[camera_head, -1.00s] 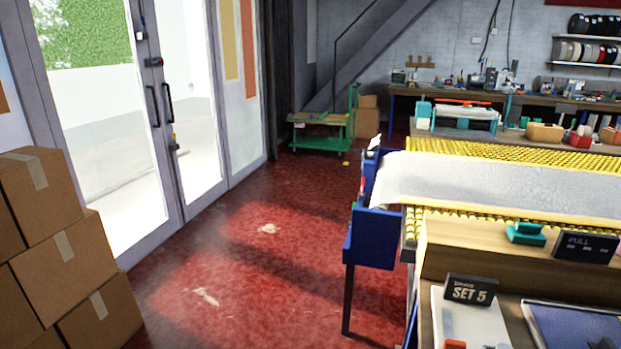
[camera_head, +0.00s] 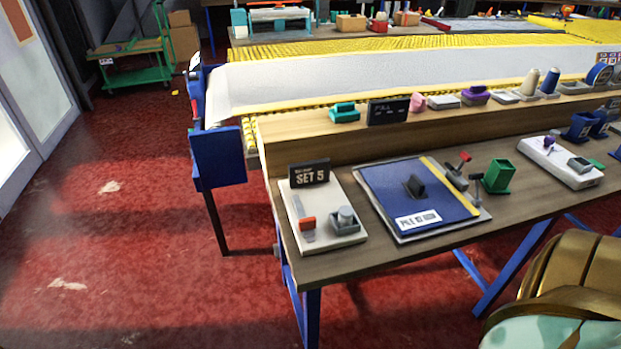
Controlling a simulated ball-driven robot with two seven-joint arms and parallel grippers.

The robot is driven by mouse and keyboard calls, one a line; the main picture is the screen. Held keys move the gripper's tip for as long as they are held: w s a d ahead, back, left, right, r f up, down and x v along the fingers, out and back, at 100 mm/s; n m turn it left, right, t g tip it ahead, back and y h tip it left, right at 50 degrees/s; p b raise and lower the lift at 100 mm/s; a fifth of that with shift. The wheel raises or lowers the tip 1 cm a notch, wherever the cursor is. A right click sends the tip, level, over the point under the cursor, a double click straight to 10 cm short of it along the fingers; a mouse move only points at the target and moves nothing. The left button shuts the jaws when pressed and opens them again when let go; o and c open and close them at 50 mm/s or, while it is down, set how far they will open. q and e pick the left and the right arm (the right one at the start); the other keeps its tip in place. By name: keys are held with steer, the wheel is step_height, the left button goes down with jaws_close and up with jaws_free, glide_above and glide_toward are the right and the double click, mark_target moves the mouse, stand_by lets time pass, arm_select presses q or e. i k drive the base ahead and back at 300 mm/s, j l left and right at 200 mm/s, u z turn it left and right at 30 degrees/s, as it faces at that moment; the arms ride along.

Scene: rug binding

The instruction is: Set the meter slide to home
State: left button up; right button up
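A pale board (camera_head: 298,203) lies at the left end of the wooden bench, with a black sign reading "SET 5" (camera_head: 309,174) standing at its back. An orange-red slide knob (camera_head: 308,223) sits on the board's near left part, at a short grey slot or scale strip. I take this as the meter slide; its markings are too small to read. A grey block with a round knob or cup (camera_head: 345,219) is beside it on the right.
Right of the board lie a blue panel (camera_head: 404,196) with a black handle, a green open box (camera_head: 499,177) and a white device (camera_head: 560,163). A raised wooden shelf (camera_head: 300,137) runs behind. A blue stand (camera_head: 217,157) is at the left. The red floor there is open.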

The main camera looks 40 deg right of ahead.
mark_target(307, 226)
steer(key=z, duration=1.25)
